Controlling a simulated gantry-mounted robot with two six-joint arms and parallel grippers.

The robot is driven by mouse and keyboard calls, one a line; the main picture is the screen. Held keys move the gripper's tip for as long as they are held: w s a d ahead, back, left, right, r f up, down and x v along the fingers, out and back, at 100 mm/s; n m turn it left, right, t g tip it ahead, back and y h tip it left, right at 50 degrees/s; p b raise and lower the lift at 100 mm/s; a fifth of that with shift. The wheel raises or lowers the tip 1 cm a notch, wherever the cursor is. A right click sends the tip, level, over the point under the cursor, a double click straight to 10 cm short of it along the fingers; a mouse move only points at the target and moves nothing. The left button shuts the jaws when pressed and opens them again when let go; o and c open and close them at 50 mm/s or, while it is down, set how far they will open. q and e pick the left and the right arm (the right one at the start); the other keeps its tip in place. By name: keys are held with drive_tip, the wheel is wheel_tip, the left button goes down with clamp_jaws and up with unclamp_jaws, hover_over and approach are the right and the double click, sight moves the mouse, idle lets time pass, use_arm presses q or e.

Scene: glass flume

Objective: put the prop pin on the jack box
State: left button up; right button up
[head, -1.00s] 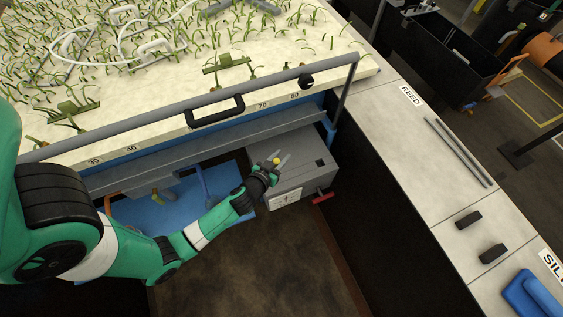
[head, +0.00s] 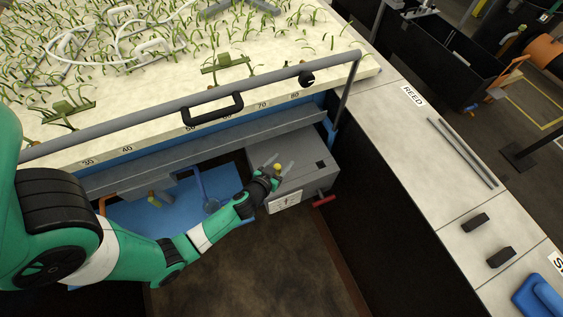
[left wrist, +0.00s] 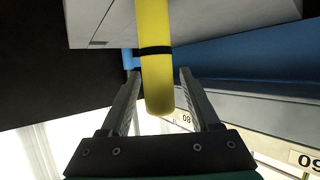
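The prop pin is a yellow rod with a black band. In the head view only its small yellow end (head: 277,166) shows, over the grey jack box (head: 306,166). In the left wrist view the pin (left wrist: 156,75) runs between the fingers, its rounded end toward the camera. My left gripper (head: 280,163) is at the box's left part. In the left wrist view its fingers (left wrist: 157,80) are apart, with a gap beside the pin. Whether the pin's far end touches the box is hidden. My right gripper is out of view.
A grey rail with a black handle (head: 213,110) and a numbered scale lies above the box. A red handle (head: 324,200) sticks out at the box's lower right. A blue sheet (head: 130,212) lies left. A light counter (head: 430,165) with rods and black blocks stands right.

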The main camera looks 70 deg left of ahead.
use_arm(q)
drive_tip(key=shift+r, duration=0.1)
drive_tip(key=shift+s+d+r, duration=0.1)
drive_tip(key=shift+r, duration=0.1)
drive_tip(key=v, duration=1.1)
drive_tip(key=shift+s+d, duration=0.2)
drive_tip(key=shift+s, duration=0.05)
drive_tip(key=shift+r, duration=0.15)
